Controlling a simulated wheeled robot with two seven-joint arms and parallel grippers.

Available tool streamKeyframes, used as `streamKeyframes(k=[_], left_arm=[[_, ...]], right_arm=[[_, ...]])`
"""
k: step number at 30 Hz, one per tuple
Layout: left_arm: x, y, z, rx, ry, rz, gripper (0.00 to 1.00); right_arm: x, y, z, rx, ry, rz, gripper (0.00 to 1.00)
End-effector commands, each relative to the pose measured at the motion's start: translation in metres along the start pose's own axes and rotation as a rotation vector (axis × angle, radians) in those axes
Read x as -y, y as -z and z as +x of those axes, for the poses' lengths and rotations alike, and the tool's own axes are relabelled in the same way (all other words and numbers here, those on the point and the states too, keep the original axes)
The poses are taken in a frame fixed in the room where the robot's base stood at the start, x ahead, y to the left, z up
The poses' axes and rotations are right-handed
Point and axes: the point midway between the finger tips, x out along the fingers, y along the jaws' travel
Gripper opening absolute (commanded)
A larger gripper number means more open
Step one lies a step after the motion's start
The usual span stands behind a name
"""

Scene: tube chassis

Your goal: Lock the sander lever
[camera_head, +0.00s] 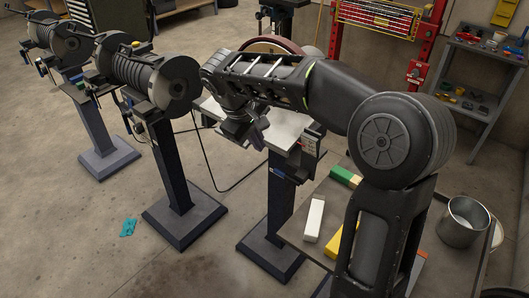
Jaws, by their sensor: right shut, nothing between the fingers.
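The sander stands on a dark pedestal in the middle of the view. Its round brown-rimmed disc (272,45) shows above my right arm, and its pale work table (287,128) shows below the arm. My right gripper (259,142) is at the table's front left part, pointing down, with its fingers shut and nothing seen between them. I cannot tell whether it touches the table. I cannot make out the sander lever; my arm and gripper cover much of the machine. My left gripper is not in view.
Grinders on pedestals (178,80) stand to the left. A low table (299,225) at the front right holds white, yellow and green blocks and a metal bucket (465,222). A red press frame (416,75) and a shelf (468,100) stand behind. A teal piece (128,227) lies on the floor.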

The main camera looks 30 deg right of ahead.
Motion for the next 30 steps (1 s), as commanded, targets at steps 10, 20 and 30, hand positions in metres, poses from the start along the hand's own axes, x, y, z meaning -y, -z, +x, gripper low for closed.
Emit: streamKeyframes(k=[10, 20, 30], left_arm=[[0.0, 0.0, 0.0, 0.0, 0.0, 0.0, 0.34], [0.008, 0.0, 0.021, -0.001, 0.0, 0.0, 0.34], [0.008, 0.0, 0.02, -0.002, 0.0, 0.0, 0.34]], right_arm=[[0.0, 0.001, -0.01, 0.001, 0.0, 0.0, 0.0], [-0.002, -0.02, -0.013, -0.002, -0.002, 0.002, 0.0], [-0.004, -0.026, -0.019, 0.002, -0.001, -0.001, 0.0]])
